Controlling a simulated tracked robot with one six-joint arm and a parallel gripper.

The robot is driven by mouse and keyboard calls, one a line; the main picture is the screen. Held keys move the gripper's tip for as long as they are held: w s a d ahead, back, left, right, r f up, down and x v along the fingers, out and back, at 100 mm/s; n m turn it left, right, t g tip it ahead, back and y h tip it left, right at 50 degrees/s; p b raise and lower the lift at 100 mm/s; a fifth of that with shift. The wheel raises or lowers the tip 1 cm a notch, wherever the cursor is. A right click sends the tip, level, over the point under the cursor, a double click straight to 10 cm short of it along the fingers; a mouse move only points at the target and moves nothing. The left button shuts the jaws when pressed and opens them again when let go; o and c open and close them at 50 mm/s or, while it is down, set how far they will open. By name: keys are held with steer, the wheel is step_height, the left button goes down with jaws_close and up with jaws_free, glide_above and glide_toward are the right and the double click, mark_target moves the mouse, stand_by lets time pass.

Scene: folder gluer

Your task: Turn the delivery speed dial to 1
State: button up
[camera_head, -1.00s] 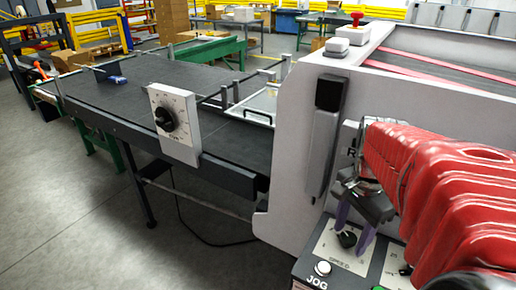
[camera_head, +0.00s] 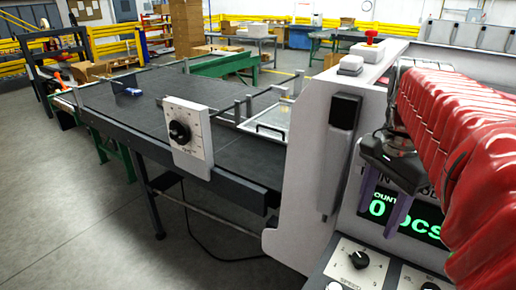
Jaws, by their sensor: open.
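A white dial plate (camera_head: 201,140) with a black knob (camera_head: 180,132) is fixed to the near side of the dark delivery conveyor (camera_head: 150,103). Its scale marks are too small to read, and I cannot tell the knob's setting. My gripper (camera_head: 377,226) is at the right, far from that plate, with two purple fingers pointing down and spread apart. It is empty, in front of a green-lit counter display (camera_head: 410,218) that it partly covers. Below it, a second black knob (camera_head: 360,259) sits on a control panel marked SPEED.
A tall white machine side wall (camera_head: 315,155) stands between my gripper and the conveyor plate. A red button (camera_head: 371,37) tops the machine. A blue item (camera_head: 126,91) lies on the conveyor. Floor (camera_head: 70,195) at the left is clear.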

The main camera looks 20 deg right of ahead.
mark_target(361, 258)
steer(key=shift+r, duration=0.45)
steer(key=shift+m, duration=1)
steer(key=shift+f, duration=0.15)
step_height(361, 258, down, 14)
steer(key=shift+r, duration=0.25)
steer(key=shift+c, duration=0.4)
steer(key=c, duration=1)
steer(key=shift+o, duration=0.2)
steer(key=shift+w, duration=0.1)
